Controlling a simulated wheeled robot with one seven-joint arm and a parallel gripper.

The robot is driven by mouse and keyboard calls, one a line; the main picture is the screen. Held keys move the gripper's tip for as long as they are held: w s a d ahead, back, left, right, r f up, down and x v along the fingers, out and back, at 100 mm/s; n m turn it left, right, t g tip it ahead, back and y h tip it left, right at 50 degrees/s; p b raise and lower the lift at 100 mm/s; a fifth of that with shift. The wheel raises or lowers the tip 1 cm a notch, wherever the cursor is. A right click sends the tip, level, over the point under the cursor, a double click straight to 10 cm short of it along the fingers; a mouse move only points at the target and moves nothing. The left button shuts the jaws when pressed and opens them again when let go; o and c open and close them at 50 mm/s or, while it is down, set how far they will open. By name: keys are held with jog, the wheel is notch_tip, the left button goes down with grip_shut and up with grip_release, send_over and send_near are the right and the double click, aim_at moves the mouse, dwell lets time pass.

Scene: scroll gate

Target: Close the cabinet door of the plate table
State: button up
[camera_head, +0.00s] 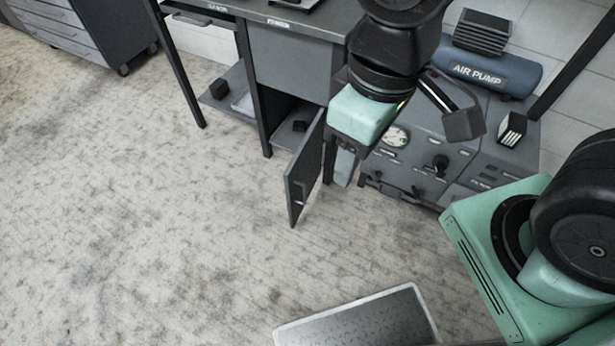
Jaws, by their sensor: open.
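The cabinet door (304,172) of the dark grey table (292,57) stands open and swings out toward the front. A small handle shows on its face near the lower left. The cabinet's interior (293,127) is partly visible behind it, with a small dark block inside. My gripper (345,168) is open and empty, pointing down just right of the door. Whether it touches the door I cannot tell. My arm hides part of the table's right side.
A grey air pump unit (435,150) stands close right of my gripper, with a blue tank (490,70) on top. A drawer cabinet (75,30) is at the far left. A flat grey panel (360,322) lies at the bottom. Floor left of the door is clear.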

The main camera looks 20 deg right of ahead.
jog(key=w+f, duration=0.1)
jog(key=f+m+b, duration=0.1)
jog(key=f, duration=0.1)
jog(key=w+f+m+b, duration=0.1)
jog(key=f, duration=0.1)
jog(key=shift+w, duration=0.3)
jog(key=c, duration=1)
jog(key=w+d+f+m+y+b, duration=0.1)
jog(key=w+f+m+b, duration=0.3)
jog(key=f, duration=0.6)
jog(key=shift+w+f+m+g+y, duration=0.35)
jog(key=shift+w+m, duration=0.4)
jog(key=shift+m, duration=0.45)
jog(key=m+t+y+b, duration=0.6)
jog(key=m+b, duration=0.7)
jog(key=m, duration=1.2)
send_near(292, 178)
jog(key=shift+t+h, duration=0.25)
jog(key=shift+h, duration=0.5)
jog(key=shift+s+a+r+x, duration=0.1)
jog(key=shift+a+x, duration=0.05)
jog(key=shift+x, duration=0.8)
jog(key=shift+s+a+r+x, duration=0.1)
jog(key=shift+a+x, duration=0.1)
jog(key=shift+x, duration=0.75)
jog(key=shift+s+a+r+x, duration=0.1)
jog(key=shift+a+x, duration=0.05)
jog(key=shift+x, duration=0.85)
